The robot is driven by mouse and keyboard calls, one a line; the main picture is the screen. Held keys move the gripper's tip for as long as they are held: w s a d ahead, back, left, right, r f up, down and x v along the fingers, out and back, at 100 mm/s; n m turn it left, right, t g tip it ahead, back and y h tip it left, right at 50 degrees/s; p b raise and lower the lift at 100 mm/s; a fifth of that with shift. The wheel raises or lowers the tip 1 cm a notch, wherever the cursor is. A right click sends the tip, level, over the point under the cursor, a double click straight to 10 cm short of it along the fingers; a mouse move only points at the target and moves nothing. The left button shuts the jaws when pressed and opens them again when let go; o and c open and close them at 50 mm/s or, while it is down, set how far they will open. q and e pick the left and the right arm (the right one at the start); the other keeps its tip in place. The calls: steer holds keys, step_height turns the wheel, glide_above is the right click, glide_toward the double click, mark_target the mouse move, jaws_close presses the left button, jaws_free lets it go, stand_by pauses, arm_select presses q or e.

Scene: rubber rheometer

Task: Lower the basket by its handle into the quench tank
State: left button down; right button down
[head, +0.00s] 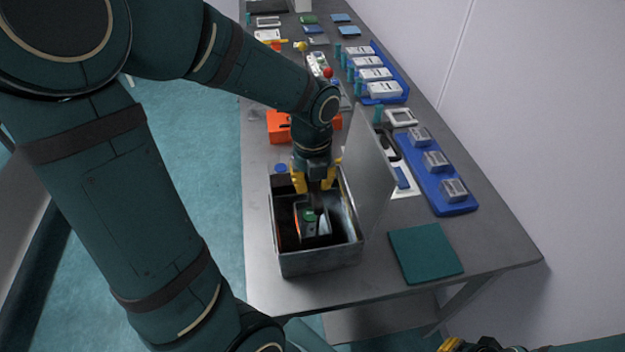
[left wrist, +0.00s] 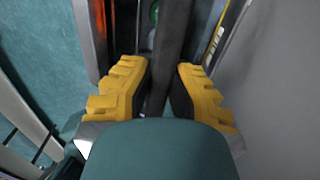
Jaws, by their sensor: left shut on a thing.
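The quench tank (head: 318,262) is a grey metal open-topped box near the front of the table, with its lid (head: 366,170) standing up on the right side. The basket (head: 315,238) is dark and sits inside the tank's walls, with something green and orange in it. Whether it touches the tank floor cannot be seen. My left gripper (head: 314,184) is over the tank opening, its yellow fingers shut on the dark upright handle (left wrist: 172,50) of the basket. The handle also shows below the fingers in the head view. My right gripper (head: 470,345) shows only in part at the bottom edge.
A dark green mat (head: 426,254) lies right of the tank. A blue tray (head: 438,178) with grey blocks is behind it, and another blue tray (head: 384,82) stands farther back. An orange object (head: 278,127) lies behind the tank. The wall bounds the table's right side.

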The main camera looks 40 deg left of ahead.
arm_select(q)
steer(key=shift+f+b, duration=0.3)
steer(key=shift+f, duration=0.2)
stand_by(0.4)
steer(key=c, duration=1)
jaws_free()
step_height(320, 180, up, 12)
